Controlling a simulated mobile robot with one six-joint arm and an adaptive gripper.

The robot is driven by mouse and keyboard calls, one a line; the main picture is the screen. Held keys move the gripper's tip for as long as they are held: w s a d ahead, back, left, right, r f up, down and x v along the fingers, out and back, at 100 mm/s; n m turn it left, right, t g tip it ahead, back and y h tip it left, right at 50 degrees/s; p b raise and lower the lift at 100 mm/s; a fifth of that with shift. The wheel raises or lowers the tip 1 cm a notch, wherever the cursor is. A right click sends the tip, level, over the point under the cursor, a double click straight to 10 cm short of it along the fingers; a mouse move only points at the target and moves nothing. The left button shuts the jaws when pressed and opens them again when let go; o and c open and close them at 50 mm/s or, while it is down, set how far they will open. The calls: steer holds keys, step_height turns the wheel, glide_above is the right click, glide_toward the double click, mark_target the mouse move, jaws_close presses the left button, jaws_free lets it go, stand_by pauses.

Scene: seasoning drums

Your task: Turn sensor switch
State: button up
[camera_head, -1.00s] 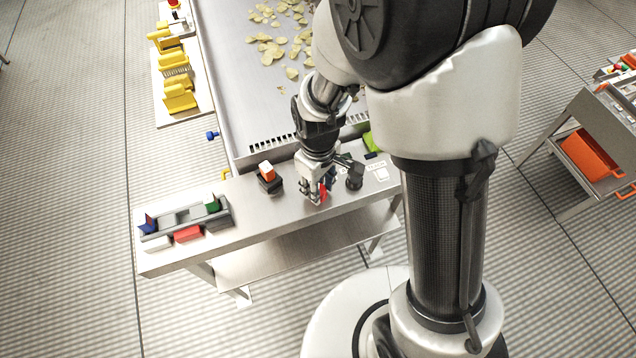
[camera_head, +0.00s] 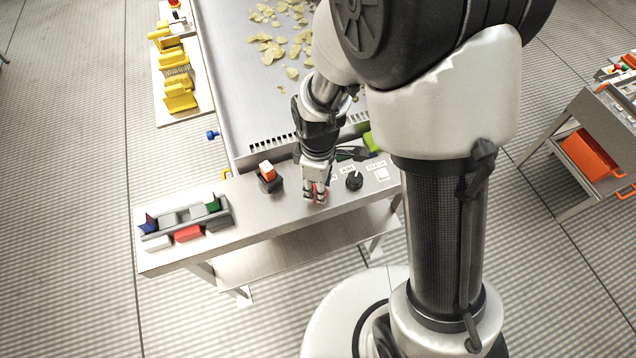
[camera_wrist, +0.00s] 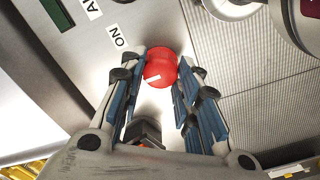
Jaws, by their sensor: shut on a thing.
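A red round knob (camera_wrist: 158,66) with a white mark on its face stands on the steel panel in the wrist view. An "ON" label (camera_wrist: 118,36) lies beside it. My gripper (camera_wrist: 164,74) has its blue-and-black fingers on both sides of the knob and is shut on it. In the head view, my gripper (camera_head: 315,195) is down at the panel, left of a black knob (camera_head: 354,181). Only a little red shows between the fingers there; they hide most of the red knob.
An orange-and-black switch (camera_head: 268,173) stands left of my gripper on the steel panel (camera_head: 245,215). A grey holder (camera_head: 183,219) with coloured blocks lies farther left. A green object (camera_head: 371,142) is behind the black knob. The chip-strewn tray (camera_head: 235,70) lies beyond.

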steer(key=o, duration=1.1)
steer(key=shift+c, duration=0.2)
step_height(320, 180, up, 12)
stand_by(0.3)
